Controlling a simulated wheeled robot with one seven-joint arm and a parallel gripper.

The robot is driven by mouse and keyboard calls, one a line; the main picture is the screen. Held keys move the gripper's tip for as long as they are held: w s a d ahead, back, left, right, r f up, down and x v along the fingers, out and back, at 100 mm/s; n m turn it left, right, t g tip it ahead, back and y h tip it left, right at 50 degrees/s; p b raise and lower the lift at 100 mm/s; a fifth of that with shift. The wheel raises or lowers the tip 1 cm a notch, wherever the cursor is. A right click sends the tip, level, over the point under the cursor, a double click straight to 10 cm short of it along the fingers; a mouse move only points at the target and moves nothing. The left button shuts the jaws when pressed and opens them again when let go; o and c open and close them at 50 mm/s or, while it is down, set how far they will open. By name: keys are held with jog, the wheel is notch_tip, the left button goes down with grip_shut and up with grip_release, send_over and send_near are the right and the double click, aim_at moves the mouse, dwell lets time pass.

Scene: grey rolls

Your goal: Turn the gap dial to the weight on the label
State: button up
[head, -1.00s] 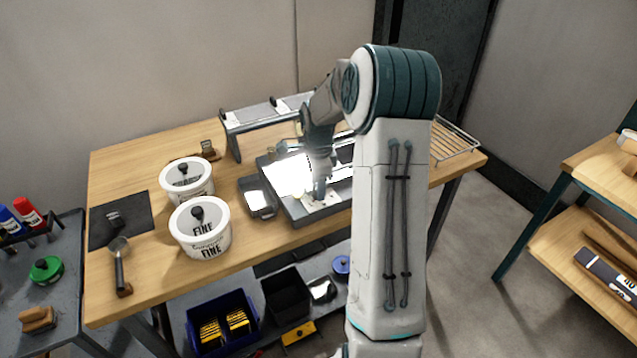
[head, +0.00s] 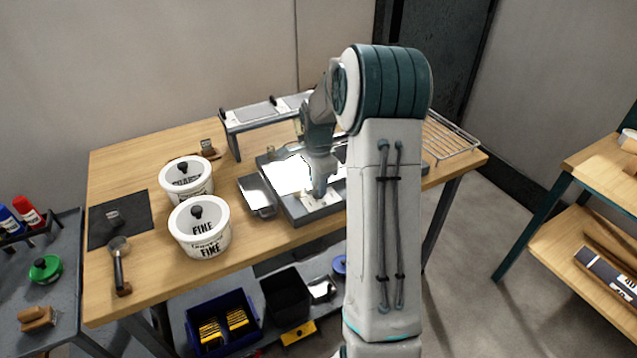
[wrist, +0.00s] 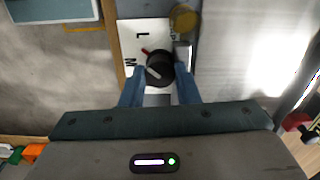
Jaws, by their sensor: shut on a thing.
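A small red mark sits at the knob's upper left. My gripper (wrist: 160,84) has its two blue fingers on either side of the knob and is shut on it. In the head view my gripper (head: 319,190) is at the front of the grey roller machine (head: 300,219); the dial is hidden there. I cannot make out the weight label.
Two white tubs (head: 200,232) marked "FINE" stand left of the machine, beside a small metal tray (head: 257,196). A wire rack (head: 452,138) lies at the table's right end. A scoop (head: 119,262) lies at the front left. A brass disc (wrist: 184,18) is near the knob.

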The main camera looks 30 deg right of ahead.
jog(key=n, duration=0.4)
jog(key=shift+n, duration=0.3)
jog(key=shift+r+n, duration=0.1)
jog(key=shift+n, duration=1.6)
jog(key=o, duration=1)
jog(key=shift+c, duration=0.2)
notch_tip(320, 180, up, 14)
